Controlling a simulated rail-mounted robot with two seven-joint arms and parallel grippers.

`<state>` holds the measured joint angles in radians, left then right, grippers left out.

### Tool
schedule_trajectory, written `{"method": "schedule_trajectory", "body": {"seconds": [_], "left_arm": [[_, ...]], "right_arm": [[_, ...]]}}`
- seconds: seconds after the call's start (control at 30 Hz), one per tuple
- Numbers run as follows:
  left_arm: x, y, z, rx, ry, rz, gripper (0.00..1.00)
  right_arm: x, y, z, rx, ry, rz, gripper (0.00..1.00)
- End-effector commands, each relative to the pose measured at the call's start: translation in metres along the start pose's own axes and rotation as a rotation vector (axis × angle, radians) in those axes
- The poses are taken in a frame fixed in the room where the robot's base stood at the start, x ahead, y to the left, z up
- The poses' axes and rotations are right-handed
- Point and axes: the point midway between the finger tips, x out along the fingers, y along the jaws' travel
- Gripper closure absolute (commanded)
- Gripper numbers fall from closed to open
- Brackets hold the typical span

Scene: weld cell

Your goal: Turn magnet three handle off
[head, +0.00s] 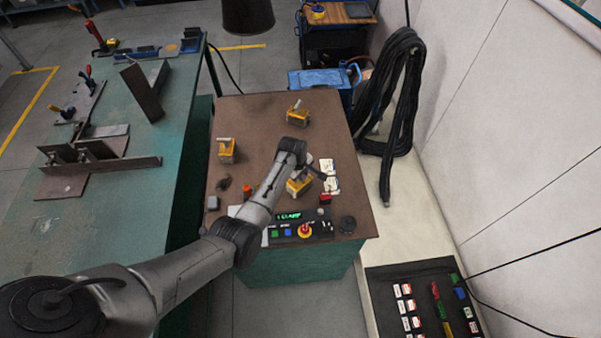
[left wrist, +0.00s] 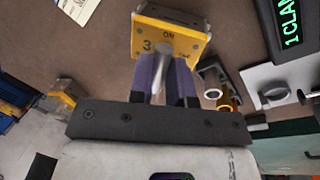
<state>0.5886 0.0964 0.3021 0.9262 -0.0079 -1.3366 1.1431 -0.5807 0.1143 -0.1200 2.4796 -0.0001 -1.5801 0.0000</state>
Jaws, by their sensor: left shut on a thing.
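Magnet three (left wrist: 190,27) is a yellow block marked "3" and "ON" in the left wrist view. It also shows in the head view (head: 299,186), partly hidden by my arm, near the front of the brown tabletop. Its grey handle (left wrist: 161,60) sticks up toward the camera. My left gripper (left wrist: 163,72) has its two purple fingers on either side of the handle and is shut on it. In the head view the left gripper (head: 312,173) is over the magnet, its fingers hard to make out. My right gripper is in neither view.
Two other yellow magnets stand on the brown tabletop (head: 255,115), one at the back (head: 298,115) and one at the left (head: 227,151). A control panel (head: 287,231) with a green display lies at the front. White cards (head: 329,178) lie right of magnet three.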

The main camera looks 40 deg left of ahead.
Motion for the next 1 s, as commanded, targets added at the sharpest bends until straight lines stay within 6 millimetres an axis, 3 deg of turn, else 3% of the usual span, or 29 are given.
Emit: {"method": "schedule_trajectory", "body": {"seconds": [0.1, 0.47, 1.0], "left_arm": [[0.000, 0.000, 0.000, 0.000, 0.000, 0.000, 1.00], [-0.002, 0.000, 0.000, 0.051, -0.010, -0.002, 1.00], [-0.002, -0.003, -0.004, 0.494, -0.099, -0.001, 1.00]], "right_arm": [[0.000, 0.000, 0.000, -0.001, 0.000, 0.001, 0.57], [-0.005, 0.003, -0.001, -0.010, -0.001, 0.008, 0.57], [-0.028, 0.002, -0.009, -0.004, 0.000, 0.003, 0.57]]}}
